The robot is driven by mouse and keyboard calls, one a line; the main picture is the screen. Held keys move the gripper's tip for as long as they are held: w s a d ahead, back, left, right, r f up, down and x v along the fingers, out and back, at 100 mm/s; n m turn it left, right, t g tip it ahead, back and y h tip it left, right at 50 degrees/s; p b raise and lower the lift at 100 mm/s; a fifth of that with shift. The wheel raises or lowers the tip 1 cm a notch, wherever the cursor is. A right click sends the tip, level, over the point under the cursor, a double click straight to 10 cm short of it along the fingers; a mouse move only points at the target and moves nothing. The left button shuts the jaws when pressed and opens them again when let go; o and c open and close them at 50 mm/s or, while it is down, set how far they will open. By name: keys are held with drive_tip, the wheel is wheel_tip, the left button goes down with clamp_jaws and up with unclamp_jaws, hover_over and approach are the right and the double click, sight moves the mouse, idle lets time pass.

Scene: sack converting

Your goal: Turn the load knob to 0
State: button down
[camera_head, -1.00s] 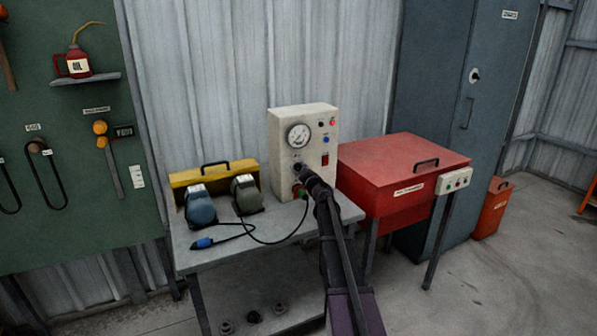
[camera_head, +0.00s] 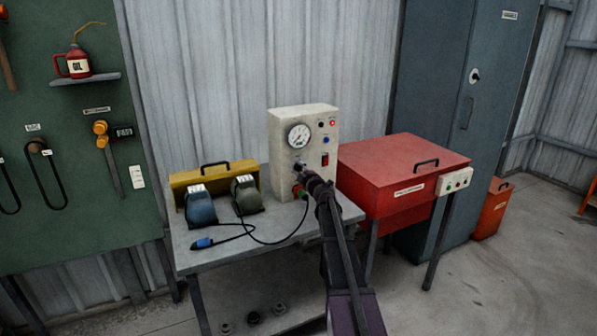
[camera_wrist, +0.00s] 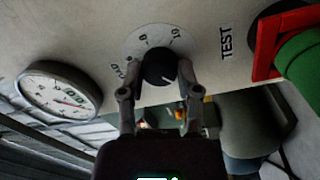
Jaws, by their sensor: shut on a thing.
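The load knob (camera_wrist: 160,70) is a round black knob with a white pointer line, set on a pale dial plate (camera_wrist: 146,42) with printed marks. It is on the front of a cream control box (camera_head: 285,120). In the wrist view the pointer slants to the lower right in the picture. My gripper (camera_wrist: 158,82) is shut on the knob, one finger on each side. In the head view my gripper (camera_head: 303,170) reaches the box front below the gauge and hides most of the knob.
A round gauge (camera_wrist: 60,90) sits beside the knob. A TEST label (camera_wrist: 227,42) and a red-framed green button (camera_wrist: 300,50) are on the other side. The box stands on a grey bench (camera_head: 225,250) with two motor-like units (camera_head: 200,207) and a cable. A red chest (camera_head: 400,165) stands at right.

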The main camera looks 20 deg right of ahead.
drive_tip(key=shift+w, duration=0.1)
drive_tip(key=shift+c, duration=1.5)
unclamp_jaws()
